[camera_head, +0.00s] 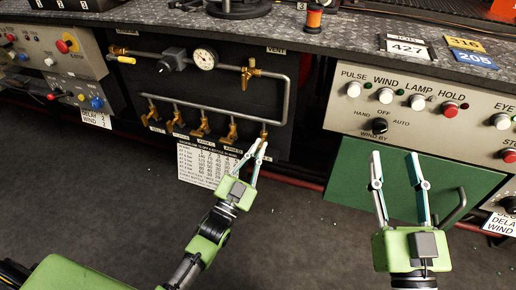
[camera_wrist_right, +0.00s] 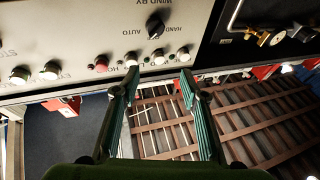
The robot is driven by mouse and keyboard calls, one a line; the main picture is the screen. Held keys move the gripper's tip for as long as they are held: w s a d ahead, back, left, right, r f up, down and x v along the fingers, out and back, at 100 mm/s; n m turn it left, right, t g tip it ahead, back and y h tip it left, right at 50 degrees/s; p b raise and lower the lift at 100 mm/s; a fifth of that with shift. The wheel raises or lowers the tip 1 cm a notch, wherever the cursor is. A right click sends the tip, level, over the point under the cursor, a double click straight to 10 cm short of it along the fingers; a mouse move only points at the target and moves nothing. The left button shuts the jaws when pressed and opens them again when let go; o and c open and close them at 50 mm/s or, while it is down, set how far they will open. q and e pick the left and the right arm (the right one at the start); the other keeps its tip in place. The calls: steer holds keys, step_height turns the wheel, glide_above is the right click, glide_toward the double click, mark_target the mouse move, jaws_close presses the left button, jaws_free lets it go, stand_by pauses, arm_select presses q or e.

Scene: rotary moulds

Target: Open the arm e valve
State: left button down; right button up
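Several brass valves sit in a row along a lower pipe on the black panel (camera_head: 208,92), in the head view. The rightmost brass valve (camera_head: 264,135) is at the tips of my left gripper (camera_head: 259,144). The left fingertips are a small distance apart and overlap the valve's lower part in the picture; I cannot tell whether they touch or grip it. The small labels under the valves are too small to read surely. My right gripper (camera_head: 397,154) is open and empty in front of the green panel; its fingers also show in the right wrist view (camera_wrist_right: 157,80).
A gauge (camera_head: 204,59) and an upper brass valve (camera_head: 250,73) sit above the row. A paper chart (camera_head: 208,164) hangs below. A control box (camera_head: 425,100) with buttons and a knob is at right. The speckled worktop (camera_head: 340,35) overhangs the panel.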

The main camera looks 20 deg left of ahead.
arm_select(q)
steer(key=n+y, duration=0.1)
steer(key=n, duration=0.1)
steer(key=n+y, duration=0.1)
steer(key=n, duration=0.1)
steer(key=shift+n+t+y+p, duration=0.3)
steer(key=shift+n+p, duration=0.05)
steer(key=shift+n, duration=0.05)
steer(key=shift+f+n+y, duration=0.1)
steer(key=shift+n+y, duration=0.7)
steer(key=shift+n, duration=0.8)
arm_select(e)
step_height(320, 180, down, 6)
steer(key=g+h, duration=0.1)
steer(key=g, duration=0.2)
steer(key=shift+w+d+f, duration=0.15)
steer(key=shift+w+d, duration=0.15)
steer(key=shift+w, duration=0.1)
arm_select(q)
steer(key=c, duration=2.2)
jaws_free()
steer(key=shift+c, duration=0.2)
steer(key=v, duration=1.2)
